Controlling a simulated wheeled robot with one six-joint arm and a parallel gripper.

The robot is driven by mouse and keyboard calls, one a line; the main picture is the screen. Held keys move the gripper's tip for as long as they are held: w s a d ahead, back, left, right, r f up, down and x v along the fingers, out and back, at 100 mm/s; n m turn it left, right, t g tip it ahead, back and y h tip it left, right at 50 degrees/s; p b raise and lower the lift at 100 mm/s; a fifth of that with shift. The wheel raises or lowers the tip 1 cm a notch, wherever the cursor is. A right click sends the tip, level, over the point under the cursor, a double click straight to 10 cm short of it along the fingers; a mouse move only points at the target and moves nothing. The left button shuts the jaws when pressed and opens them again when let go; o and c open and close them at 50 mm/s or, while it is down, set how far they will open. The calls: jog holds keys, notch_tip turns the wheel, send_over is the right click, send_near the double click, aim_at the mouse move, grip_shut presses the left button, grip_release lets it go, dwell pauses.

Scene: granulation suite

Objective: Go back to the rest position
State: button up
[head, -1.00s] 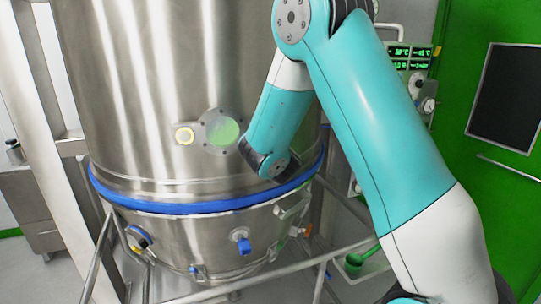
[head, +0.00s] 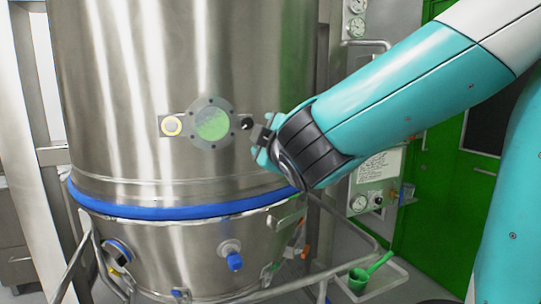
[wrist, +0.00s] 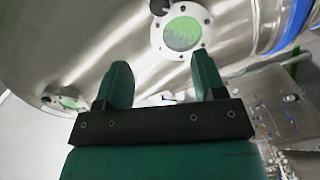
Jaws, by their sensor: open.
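My gripper shows in the wrist view (wrist: 163,80) with its two dark green fingers apart and nothing between them. Beyond the fingers is the steel vessel with a round sight glass (wrist: 183,34). In the head view my arm reaches in from the right, and its wrist end is in front of the vessel (head: 130,85), just right of the sight glass (head: 212,124). The fingers cannot be made out clearly there. I cannot tell whether my wrist end touches the vessel.
A blue clamp ring (head: 170,211) circles the vessel. A tray (head: 388,284) with a green scoop (head: 370,272) sits at lower right, beside a steel rail. A gauge panel (head: 375,190) stands behind my arm. A green door (head: 440,200) is at right.

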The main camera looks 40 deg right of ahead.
jog(key=shift+s+a, duration=0.15)
jog(key=shift+s, duration=0.45)
jog(key=s+a+f+m+g+y+p, duration=0.1)
jog(key=s+a+f+m+g+y, duration=0.3)
jog(key=a+f+g+y, duration=0.6)
jog(key=s+a+f+n+g, duration=0.1)
jog(key=s+a+f+g, duration=0.1)
jog(key=s+a, duration=0.3)
jog(key=s+a+f+n+g+p, duration=0.1)
jog(key=s+a+g, duration=0.4)
jog(key=s, duration=0.5)
jog(key=shift+s+a+f, duration=0.2)
jog(key=shift+a+f, duration=0.1)
jog(key=shift+f, duration=0.2)
